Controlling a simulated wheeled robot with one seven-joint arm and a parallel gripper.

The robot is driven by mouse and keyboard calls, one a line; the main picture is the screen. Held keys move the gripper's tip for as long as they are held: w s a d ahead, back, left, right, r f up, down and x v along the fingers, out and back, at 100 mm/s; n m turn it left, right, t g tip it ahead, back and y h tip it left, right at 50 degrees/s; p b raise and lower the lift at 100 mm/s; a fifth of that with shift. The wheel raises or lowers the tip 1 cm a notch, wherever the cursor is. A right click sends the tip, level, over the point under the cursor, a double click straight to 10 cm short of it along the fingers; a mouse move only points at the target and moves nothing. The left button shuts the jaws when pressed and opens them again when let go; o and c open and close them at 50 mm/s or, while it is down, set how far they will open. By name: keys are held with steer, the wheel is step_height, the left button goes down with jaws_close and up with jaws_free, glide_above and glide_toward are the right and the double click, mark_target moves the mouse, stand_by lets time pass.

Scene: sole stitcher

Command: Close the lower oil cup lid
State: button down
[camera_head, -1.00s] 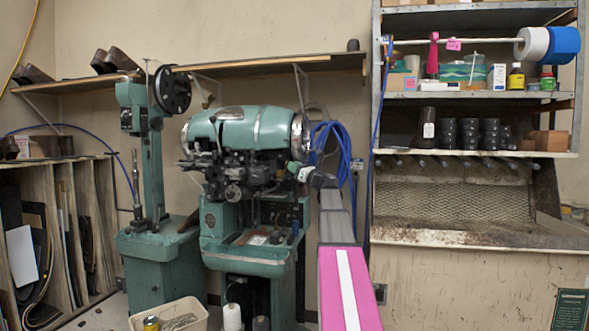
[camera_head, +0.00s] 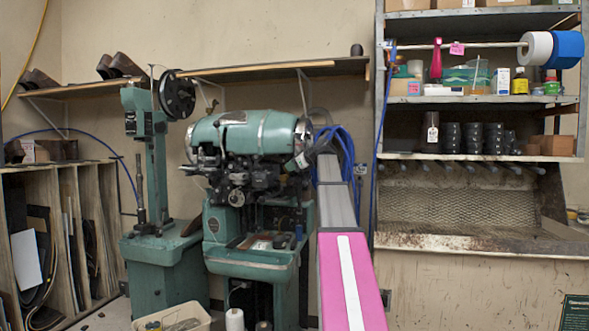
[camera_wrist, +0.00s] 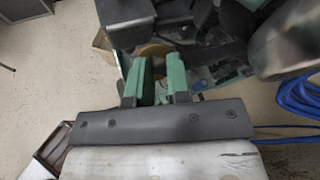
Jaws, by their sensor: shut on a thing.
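The green sole stitcher (camera_head: 240,140) stands against the back wall in the head view, with a dark mechanism at its front. My arm reaches up to the right side of its head, and my gripper is not clear there. In the wrist view my gripper (camera_wrist: 157,66) has its two green fingers a little apart, with a brass-coloured round part (camera_wrist: 154,50) at the tips. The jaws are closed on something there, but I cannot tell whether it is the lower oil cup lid. The lid and cup are not clearly recognisable in either view.
Blue hoses (camera_head: 340,155) hang right of the stitcher's head and show in the wrist view (camera_wrist: 298,96). A green column machine (camera_head: 152,180) stands at left. A metal shelf unit (camera_head: 480,157) is at right. A bin (camera_head: 190,318) stands on the floor in front.

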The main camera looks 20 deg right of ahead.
steer(key=g+h, duration=0.1)
steer(key=w+a+g+h, duration=0.1)
steer(key=n+g+h, duration=0.1)
steer(key=shift+w+a+r+g+h, duration=0.3)
steer(key=shift+a+h, duration=0.1)
steer(key=shift+w+a+f+n+g+h, duration=0.2)
steer(key=shift+a+g+h, duration=0.1)
steer(key=shift+g+h, duration=0.25)
steer(key=shift+w+a+f+n+g+h, duration=0.15)
steer(key=shift+a+n+g+h, duration=0.15)
steer(key=shift+h, duration=0.35)
steer(key=shift+w+a+f+g+h, duration=0.1)
steer(key=shift+a+g+h, duration=0.05)
steer(key=shift+g+h, duration=0.4)
steer(key=shift+w+a+f+g+h, duration=0.15)
steer(key=shift+g+h, duration=0.15)
steer(key=shift+h, duration=0.35)
steer(key=shift+s, duration=0.1)
steer(key=c, duration=1.1)
jaws_free()
